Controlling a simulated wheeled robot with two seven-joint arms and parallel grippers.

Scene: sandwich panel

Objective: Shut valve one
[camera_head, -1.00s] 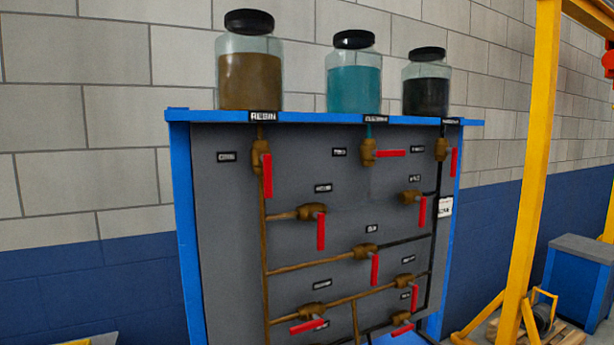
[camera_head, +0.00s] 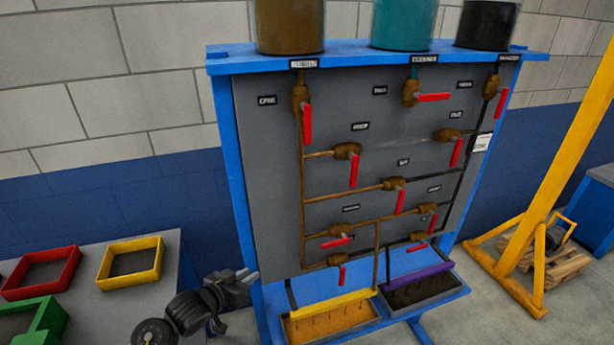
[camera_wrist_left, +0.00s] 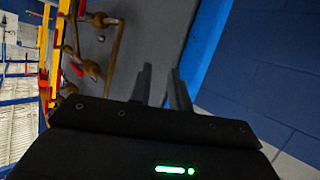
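The valve panel (camera_head: 262,170) is grey with a blue frame. Its top left valve (camera_head: 300,93) sits on the brown pipe under the RESIN label, beside a small label (camera_head: 267,100) that seems to read ONE. The valve's red handle (camera_head: 308,124) points straight down, in line with the pipe. My left gripper (camera_head: 253,274) is low, near the panel's lower left edge, well below that handle. In the left wrist view its two fingers (camera_wrist_left: 162,88) stand apart with nothing between them. My right gripper is not in view.
Several other valves with red handles, such as the teal line's sideways one (camera_head: 432,97), crowd the panel. Jars stand on top. Yellow (camera_head: 330,303) and purple-edged (camera_head: 420,289) trays sit below. A table with coloured bins (camera_head: 130,262) stands left; a yellow frame (camera_head: 545,220) stands right.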

